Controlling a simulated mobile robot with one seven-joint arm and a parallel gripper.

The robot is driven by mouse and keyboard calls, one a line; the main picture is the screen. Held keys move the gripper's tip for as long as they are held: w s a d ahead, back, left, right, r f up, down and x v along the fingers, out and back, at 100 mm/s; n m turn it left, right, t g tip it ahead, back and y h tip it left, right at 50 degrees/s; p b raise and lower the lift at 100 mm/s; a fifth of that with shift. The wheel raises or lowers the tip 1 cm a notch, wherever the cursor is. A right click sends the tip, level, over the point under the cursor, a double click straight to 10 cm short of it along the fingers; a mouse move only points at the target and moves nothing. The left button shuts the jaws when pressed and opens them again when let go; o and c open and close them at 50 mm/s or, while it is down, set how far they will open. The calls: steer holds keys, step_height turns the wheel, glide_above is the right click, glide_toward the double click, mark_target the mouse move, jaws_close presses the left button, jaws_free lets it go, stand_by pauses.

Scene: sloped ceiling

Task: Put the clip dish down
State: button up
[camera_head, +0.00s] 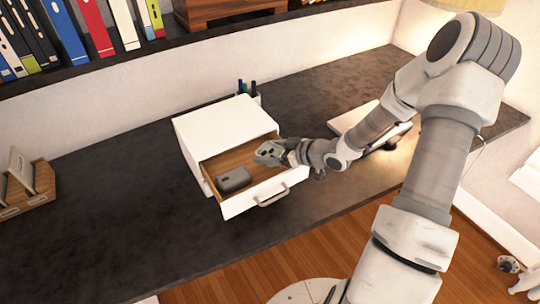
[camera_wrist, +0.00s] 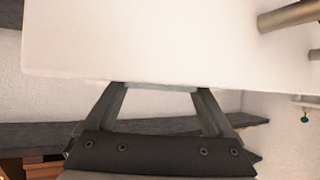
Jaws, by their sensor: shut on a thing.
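My gripper (camera_head: 272,153) reaches in from the right, over the open drawer (camera_head: 262,193) of a small white cabinet on the dark desk. In the wrist view, my gripper (camera_wrist: 160,89) is shut on a thin, pale, glassy piece, which I take to be the clip dish (camera_wrist: 160,87). Only its edge shows between the fingertips, and a large white surface fills the view beyond it. In the head view the dish cannot be told apart from the gripper. I cannot tell whether it touches the drawer.
A dark grey box-like object (camera_head: 233,180) lies in the drawer's left front part. The white cabinet top (camera_head: 222,122) is bare, with a pen holder (camera_head: 250,92) behind it. A wooden organiser (camera_head: 27,188) stands at far left. The desk (camera_head: 120,200) between is clear.

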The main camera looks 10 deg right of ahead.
steer(key=shift+f, duration=0.6)
steer(key=shift+f+b, duration=0.45)
steer(key=shift+f, duration=0.15)
steer(key=o, duration=1.2)
steer(key=shift+r, duration=0.1)
steer(key=shift+r+p, duration=0.3)
steer(key=shift+p, duration=0.05)
steer(key=p+v, duration=0.1)
steer(key=v, duration=1.1)
steer(key=shift+s+r+p, duration=0.1)
steer(key=shift+r+p, duration=0.1)
steer(key=shift+p, duration=0.1)
